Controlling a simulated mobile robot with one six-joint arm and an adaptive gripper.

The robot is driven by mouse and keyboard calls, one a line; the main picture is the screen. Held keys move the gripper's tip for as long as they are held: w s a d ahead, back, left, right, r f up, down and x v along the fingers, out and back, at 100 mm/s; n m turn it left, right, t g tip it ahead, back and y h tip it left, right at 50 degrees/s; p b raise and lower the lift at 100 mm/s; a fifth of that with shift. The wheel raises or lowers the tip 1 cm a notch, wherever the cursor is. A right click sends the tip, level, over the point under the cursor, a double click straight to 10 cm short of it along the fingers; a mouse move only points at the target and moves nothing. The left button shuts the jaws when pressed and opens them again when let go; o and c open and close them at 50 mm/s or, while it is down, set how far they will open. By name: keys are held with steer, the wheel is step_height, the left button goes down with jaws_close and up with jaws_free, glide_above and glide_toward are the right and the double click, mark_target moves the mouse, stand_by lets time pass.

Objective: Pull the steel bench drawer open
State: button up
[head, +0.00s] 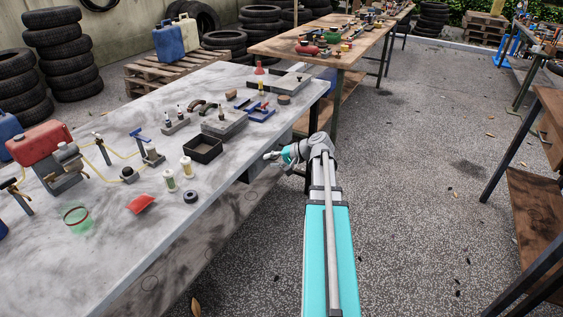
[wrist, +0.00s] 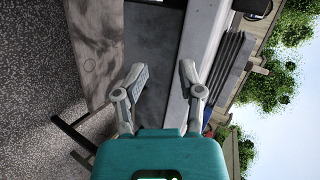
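The steel bench (head: 150,200) runs along the left of the head view, its grey top crowded with tools and parts. Below its right edge a grey panel (head: 286,137), which looks like the drawer, is partly hidden by my arm. My gripper (head: 272,155) is beside that edge, low, pointing in toward the bench. In the wrist view, which is turned on its side, my gripper (wrist: 162,70) is open with nothing between its fingers. A dark grey panel (wrist: 158,45), likely the drawer front, lies beyond the fingertips, next to the pale bench edge (wrist: 206,35). I cannot make out a handle.
On the bench are a black tray (head: 203,149), a red tank (head: 38,143) and several small parts. A wooden table (head: 340,50) stands behind, and another bench (head: 535,200) is at the right. The paved floor (head: 420,190) between them is clear.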

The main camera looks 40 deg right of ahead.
steer(key=s+d+f+m+t+b, duration=0.1)
steer(key=s+d+t+b, duration=0.1)
steer(key=d, duration=0.5)
steer(key=s+d+f+m+t+h+b, duration=0.1)
steer(key=d+b, duration=0.3)
steer(key=d, duration=0.4)
steer(key=shift+s+f+m+t+b, duration=0.3)
steer(key=shift+s+m+t, duration=0.5)
steer(key=shift+s+t, duration=0.1)
steer(key=shift+w, duration=0.1)
steer(key=shift+b+x, duration=1.45)
steer(key=shift+x, duration=5.35)
steer(key=shift+d+f, duration=0.1)
jaws_close()
steer(key=shift+w+d, duration=0.15)
steer(key=shift+d, duration=0.1)
steer(key=shift+a, duration=0.3)
